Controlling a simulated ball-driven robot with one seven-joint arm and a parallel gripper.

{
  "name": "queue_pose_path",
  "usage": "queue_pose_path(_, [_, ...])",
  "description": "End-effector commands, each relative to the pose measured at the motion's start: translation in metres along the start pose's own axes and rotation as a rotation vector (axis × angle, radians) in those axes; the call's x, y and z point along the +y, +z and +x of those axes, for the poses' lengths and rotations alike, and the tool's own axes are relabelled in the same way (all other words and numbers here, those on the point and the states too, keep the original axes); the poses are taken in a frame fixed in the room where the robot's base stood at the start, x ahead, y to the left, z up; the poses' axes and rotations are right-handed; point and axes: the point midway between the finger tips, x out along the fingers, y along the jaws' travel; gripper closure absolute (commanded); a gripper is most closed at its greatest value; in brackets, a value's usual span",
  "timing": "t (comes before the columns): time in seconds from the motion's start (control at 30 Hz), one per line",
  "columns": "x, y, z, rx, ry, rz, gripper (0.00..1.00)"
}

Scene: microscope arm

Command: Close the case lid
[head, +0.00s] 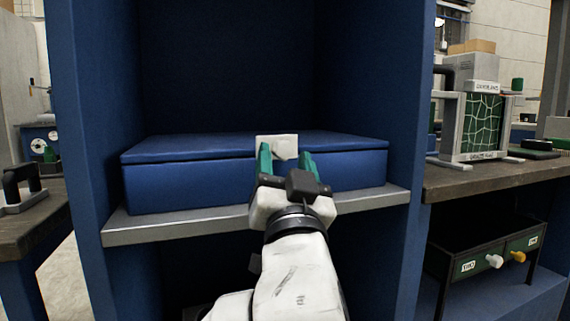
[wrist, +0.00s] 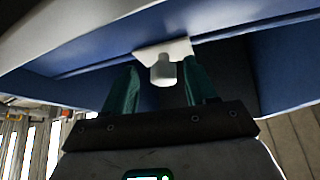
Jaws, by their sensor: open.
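A blue case (head: 190,186) sits on a grey shelf inside a blue cabinet. Its blue lid (head: 205,146) lies flat or nearly flat over the body, with a thin dark seam along the front. A white plate with a knob (head: 277,144) is at the lid's front edge; the white knob also shows in the wrist view (wrist: 163,71). My gripper (head: 287,157) is open at the case front, its green fingers on either side of the knob. In the wrist view the right finger is close to the knob and the left one apart; contact is unclear.
The cabinet's side walls (head: 377,90) stand close on both sides of the case. The grey shelf edge (head: 160,231) runs below it. A bench (head: 500,178) with equipment is on the right, above a dark drawer unit (head: 480,258). Another bench is at left.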

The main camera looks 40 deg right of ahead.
Motion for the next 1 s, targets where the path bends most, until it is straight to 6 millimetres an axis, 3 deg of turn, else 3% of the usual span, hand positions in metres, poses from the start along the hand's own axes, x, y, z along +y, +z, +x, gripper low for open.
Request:
queue_pose_path(0.6, [0.0,0.002,-0.096,-0.004,-0.002,-0.002,0.43])
queue_pose_path(1.0, [0.0,0.001,-0.106,-0.002,0.001,-0.001,0.43])
